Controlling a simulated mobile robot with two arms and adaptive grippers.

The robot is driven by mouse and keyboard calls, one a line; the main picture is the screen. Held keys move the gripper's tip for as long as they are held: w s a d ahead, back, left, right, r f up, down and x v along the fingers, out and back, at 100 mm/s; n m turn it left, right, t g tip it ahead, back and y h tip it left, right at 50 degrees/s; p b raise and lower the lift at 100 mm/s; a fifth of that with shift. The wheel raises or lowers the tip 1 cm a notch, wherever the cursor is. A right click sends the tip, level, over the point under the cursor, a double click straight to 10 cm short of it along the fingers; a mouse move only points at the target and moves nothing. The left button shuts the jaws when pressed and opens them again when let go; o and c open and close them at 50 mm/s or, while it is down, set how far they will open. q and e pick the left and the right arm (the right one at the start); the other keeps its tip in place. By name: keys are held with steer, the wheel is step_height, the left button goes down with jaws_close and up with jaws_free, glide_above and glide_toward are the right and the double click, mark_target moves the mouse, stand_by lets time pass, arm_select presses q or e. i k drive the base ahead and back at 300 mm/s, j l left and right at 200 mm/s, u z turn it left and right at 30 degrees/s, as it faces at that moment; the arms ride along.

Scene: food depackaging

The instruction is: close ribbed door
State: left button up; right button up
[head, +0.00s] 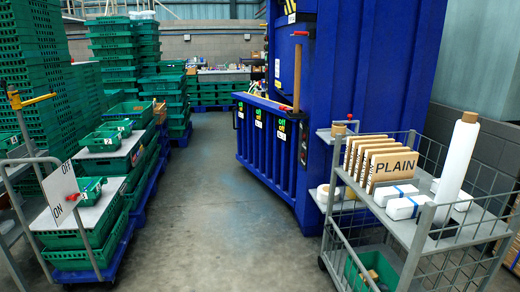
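The ribbed door (268,145) is a blue upright panel with vertical ribs, low on the front of the big blue machine (375,65). Neither of my grippers is in view.
A grey wire cart (410,235) with a PLAIN sign, white packs and a white roll stands at front right. At left, a trolley (80,222) holds green crates, beside tall crate stacks (28,60). The grey floor (210,225) between them is clear.

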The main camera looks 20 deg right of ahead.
mark_target(273, 160)
steer(key=i+z, duration=0.1)
steer(key=z, duration=0.3)
steer(key=i, duration=5.45)
steer(key=i+u, duration=0.1)
steer(key=i, duration=0.4)
steer(key=i+l+u, duration=0.15)
steer(key=i, duration=0.4)
steer(key=i+l+u, duration=0.1)
steer(key=i, duration=0.4)
steer(key=l, duration=0.1)
